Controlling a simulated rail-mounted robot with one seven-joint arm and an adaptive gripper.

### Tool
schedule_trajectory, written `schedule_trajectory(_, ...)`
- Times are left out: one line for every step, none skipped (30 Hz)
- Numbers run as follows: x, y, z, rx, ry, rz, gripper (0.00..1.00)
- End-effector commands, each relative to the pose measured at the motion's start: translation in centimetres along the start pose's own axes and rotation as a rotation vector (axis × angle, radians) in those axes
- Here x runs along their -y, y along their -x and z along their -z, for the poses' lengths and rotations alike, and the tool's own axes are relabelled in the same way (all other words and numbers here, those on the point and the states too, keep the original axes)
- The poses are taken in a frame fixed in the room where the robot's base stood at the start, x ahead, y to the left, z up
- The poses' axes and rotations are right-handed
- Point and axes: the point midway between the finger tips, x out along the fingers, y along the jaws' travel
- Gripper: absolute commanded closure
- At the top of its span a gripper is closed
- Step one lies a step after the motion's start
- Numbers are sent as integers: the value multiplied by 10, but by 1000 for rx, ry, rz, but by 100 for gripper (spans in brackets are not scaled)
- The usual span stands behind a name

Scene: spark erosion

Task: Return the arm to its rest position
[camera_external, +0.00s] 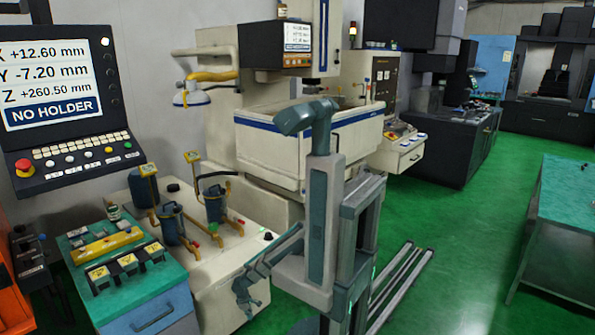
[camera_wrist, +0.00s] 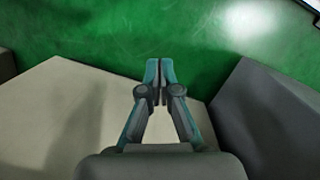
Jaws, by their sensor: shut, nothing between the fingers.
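My gripper (camera_external: 244,300) hangs low at the end of my folded arm, beside the front of the cream cabinet. In the wrist view, my gripper (camera_wrist: 160,72) has its two teal fingers together and nothing between them. My arm (camera_external: 318,160) rises from its column with the upper link upright and the elbow at the top. The lower links point down and to the left. The exact gap between my gripper and the cabinet cannot be told.
The cream cabinet (camera_external: 225,262) carries dark blue pots. The teal drawer unit (camera_external: 150,315) holds a yellow bar and small holders. A screen (camera_external: 45,70) reads NO HOLDER. The erosion machine's tank (camera_external: 350,140) is behind my arm. Green floor (camera_external: 470,225) is open at right, before a teal table (camera_external: 565,205).

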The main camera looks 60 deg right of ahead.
Motion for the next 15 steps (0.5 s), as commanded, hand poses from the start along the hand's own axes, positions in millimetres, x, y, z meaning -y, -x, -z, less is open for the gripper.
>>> schedule_trajectory(-23,5,-9,7,8,-16,100)
schedule_trajectory(-35,5,-13,10,19,-26,100)
schedule_trajectory(-50,6,-18,15,32,-38,100)
schedule_trajectory(-60,6,-22,19,44,-46,100)
schedule_trajectory(-70,7,-27,23,54,-55,100)
schedule_trajectory(-83,7,-33,30,67,-65,100)
schedule_trajectory(-92,8,-38,35,77,-73,100)
schedule_trajectory(-101,8,-42,40,88,-79,100)
schedule_trajectory(-112,9,-48,46,101,-89,100)
schedule_trajectory(-120,10,-53,52,109,-94,100)
schedule_trajectory(-127,10,-58,57,119,-100,100)
schedule_trajectory(-136,11,-64,65,131,-106,100)
schedule_trajectory(-142,11,-69,70,138,-111,100)
schedule_trajectory(-148,12,-73,76,148,-116,100)
schedule_trajectory(-155,12,-79,83,157,-120,100)
